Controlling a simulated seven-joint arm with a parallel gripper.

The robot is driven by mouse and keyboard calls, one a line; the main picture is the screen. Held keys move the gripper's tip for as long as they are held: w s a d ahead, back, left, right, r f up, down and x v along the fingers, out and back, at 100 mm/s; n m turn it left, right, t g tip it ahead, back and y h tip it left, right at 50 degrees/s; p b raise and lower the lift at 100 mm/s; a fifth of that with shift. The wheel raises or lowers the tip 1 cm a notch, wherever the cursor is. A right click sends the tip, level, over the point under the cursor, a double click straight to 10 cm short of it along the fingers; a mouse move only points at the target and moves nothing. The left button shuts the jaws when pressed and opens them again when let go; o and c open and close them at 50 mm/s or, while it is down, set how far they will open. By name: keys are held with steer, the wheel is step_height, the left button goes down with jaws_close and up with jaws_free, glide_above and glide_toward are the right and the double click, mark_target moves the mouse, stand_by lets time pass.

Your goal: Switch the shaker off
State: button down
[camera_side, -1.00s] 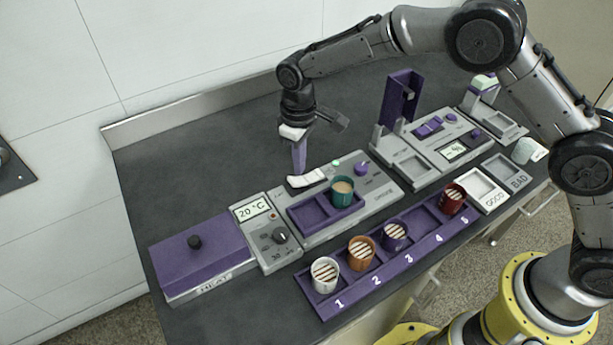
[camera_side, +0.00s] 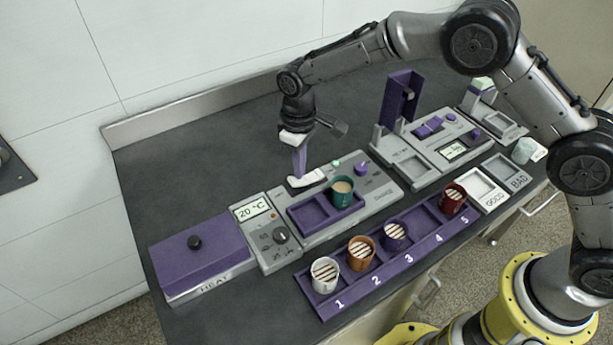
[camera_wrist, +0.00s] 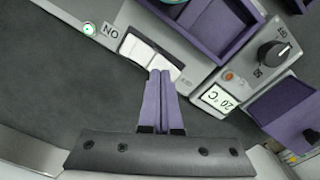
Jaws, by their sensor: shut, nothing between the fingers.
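The shaker (camera_side: 378,205) is a grey box with a purple two-bay tray (camera_side: 310,213); a teal cup (camera_side: 342,192) with light-brown contents stands in the right bay. Its white rocker switch (camera_side: 314,177) lies at the back left edge, and also shows in the wrist view (camera_wrist: 138,49). A green lamp (camera_wrist: 88,29) glows beside the "ON" label. My gripper (camera_side: 299,176) is shut and empty, pointing down. In the wrist view its purple fingertips (camera_wrist: 160,72) are at the switch end away from "ON" and hide part of it. I cannot tell whether they press it.
A heater with a purple lid (camera_side: 198,255) and a 20 °C display (camera_side: 252,209) stands left. A numbered purple rack (camera_side: 325,304) with several cups runs in front. A tall purple flap (camera_side: 401,96) rises right. The counter behind is clear.

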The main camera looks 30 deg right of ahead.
steer(key=shift+f, duration=1)
stand_by(0.5)
steer(key=shift+r, duration=3.55)
